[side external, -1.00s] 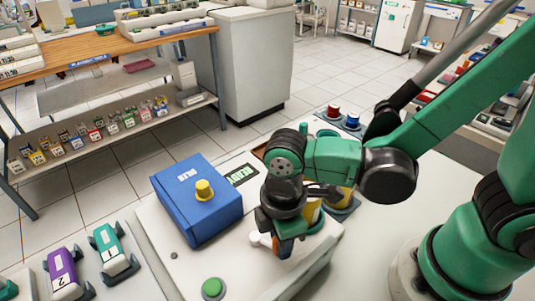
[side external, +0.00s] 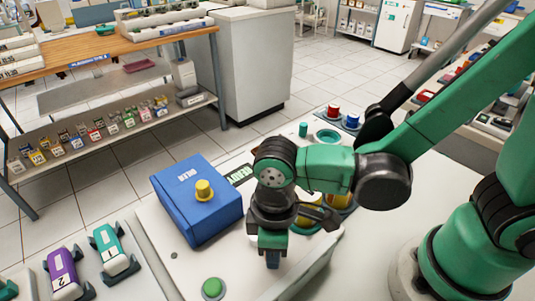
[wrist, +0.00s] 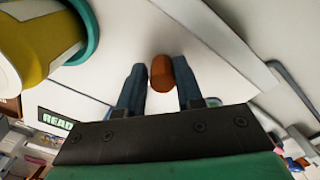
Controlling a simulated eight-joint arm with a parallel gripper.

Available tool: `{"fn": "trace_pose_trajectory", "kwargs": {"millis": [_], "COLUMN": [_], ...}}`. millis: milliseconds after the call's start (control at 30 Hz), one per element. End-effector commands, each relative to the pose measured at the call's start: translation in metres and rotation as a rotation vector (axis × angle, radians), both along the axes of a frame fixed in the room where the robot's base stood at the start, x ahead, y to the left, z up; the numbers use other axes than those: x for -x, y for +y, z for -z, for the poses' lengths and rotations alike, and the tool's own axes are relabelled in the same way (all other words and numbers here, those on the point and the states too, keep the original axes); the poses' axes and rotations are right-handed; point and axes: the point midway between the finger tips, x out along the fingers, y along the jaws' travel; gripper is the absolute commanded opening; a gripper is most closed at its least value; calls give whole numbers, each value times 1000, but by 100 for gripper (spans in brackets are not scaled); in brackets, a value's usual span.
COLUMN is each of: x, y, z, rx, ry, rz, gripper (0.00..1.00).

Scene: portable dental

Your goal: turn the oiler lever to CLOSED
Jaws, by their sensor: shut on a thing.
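My gripper (side external: 272,256) is low over the front right part of the white machine top (side external: 190,268). In the wrist view its two dark fingers (wrist: 161,90) are on either side of an orange-brown rounded knob (wrist: 161,70), which looks like the grip of the oiler lever. The fingers are shut on the knob. In the side view my gripper hides the knob and the rest of the lever, so I cannot read its position there. No CLOSED marking is readable.
A blue box (side external: 195,205) with a yellow knob (side external: 204,190) stands left of my gripper. A green button (side external: 212,288) is in front. A yellow container (wrist: 30,40) with a teal rim is close beside my gripper. A display (wrist: 55,119) shows part of the word READY.

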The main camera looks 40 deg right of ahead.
Motion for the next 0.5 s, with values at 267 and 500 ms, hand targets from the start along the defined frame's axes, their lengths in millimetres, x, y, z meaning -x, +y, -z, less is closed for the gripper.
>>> {"fn": "trace_pose_trajectory", "kwargs": {"millis": [267,500], "x": [-1,-1], "y": [2,1], "z": [0,0], "rx": [-8,-4], "ry": [-5,-4], "rz": [-5,-3], "gripper": [48,58]}}
